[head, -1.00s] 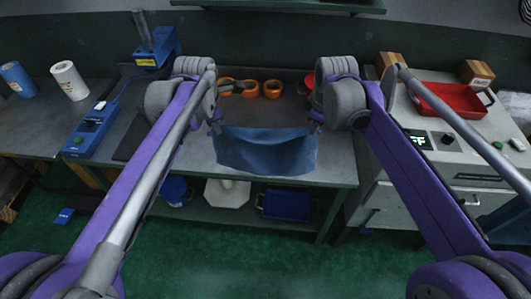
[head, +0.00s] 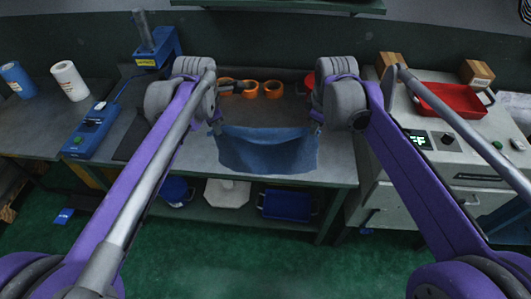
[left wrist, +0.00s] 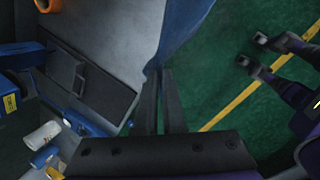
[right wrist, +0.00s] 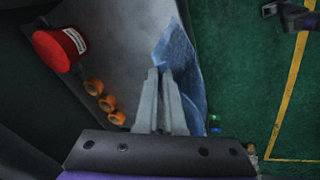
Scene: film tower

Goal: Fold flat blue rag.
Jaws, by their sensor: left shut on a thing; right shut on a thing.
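The blue rag (head: 268,150) hangs between my two grippers above the front part of the workbench (head: 338,172), its top edge sagging a little in the middle. My left gripper (head: 217,128) is shut on its upper left corner. My right gripper (head: 316,126) is shut on its upper right corner. In the left wrist view the rag (left wrist: 184,32) runs up from the closed fingers (left wrist: 160,74). In the right wrist view the rag (right wrist: 180,62) hangs at the fingertips (right wrist: 161,74). Whether its lower edge touches the bench is unclear.
Orange rolls (head: 272,90) lie at the back of the bench, with a red round thing (right wrist: 58,48) beside them. A grey machine with a red tray (head: 450,102) stands right. A blue device (head: 92,130) lies left. A blue bin (head: 287,205) is on the shelf below.

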